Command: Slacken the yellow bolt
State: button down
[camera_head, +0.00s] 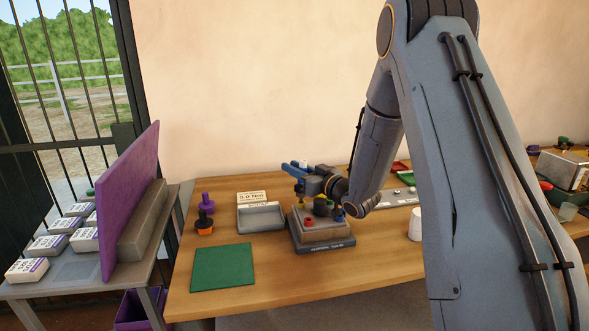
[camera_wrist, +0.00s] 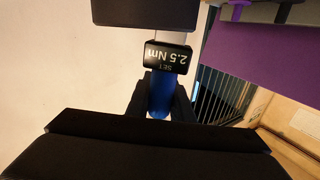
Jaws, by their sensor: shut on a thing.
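My gripper (camera_wrist: 161,98) is shut on a blue-handled torque wrench (camera_wrist: 160,92), whose black label reads "SET 2.5 Nm". In the head view the blue wrench (camera_head: 293,170) lies roughly level above the back left of a grey block (camera_head: 318,236) on the table. A small yellow part (camera_head: 300,204), seemingly the yellow bolt, shows at the block's back left corner, below the wrench. I cannot tell whether the wrench touches it. Red (camera_head: 309,221), green (camera_head: 321,206) and blue (camera_head: 338,215) bolt heads also show on the block.
Left of the block are a grey tray (camera_head: 262,218) with a card (camera_head: 251,196) reading what looks like 5.0 Nm, a green mat (camera_head: 222,268), and purple (camera_head: 208,198) and orange (camera_head: 204,228) knobbed tools. A white cup (camera_head: 415,225) stands right. The front table edge is clear.

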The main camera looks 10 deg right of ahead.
jog(key=shift+y, duration=0.3)
jog(key=shift+s+a+n+g+y, duration=0.15)
jog(key=shift+a+n+g+y, duration=0.15)
jog(key=shift+n+g+y, duration=0.55)
jog(key=shift+n+y, duration=0.25)
jog(key=shift+s+a+n+g+y+b, duration=0.1)
jog(key=shift+a+n+g+y+b, duration=0.05)
jog(key=shift+n+g+y, duration=0.3)
jog(key=shift+s+a+n+g+y+b, duration=0.15)
jog(key=shift+n+g+y, duration=0.15)
jog(key=shift+g, duration=0.2)
jog(key=shift+s+a+n+g+y+b, duration=0.1)
jog(key=shift+n+g+y+b, duration=0.05)
jog(key=shift+n+g+y, duration=0.35)
jog(key=shift+s+a+n+g+y+b, duration=0.15)
jog(key=shift+n+g+y, duration=0.2)
jog(key=shift+g, duration=0.25)
jog(key=shift+w, duration=0.1)
jog(key=shift+n+g, duration=0.3)
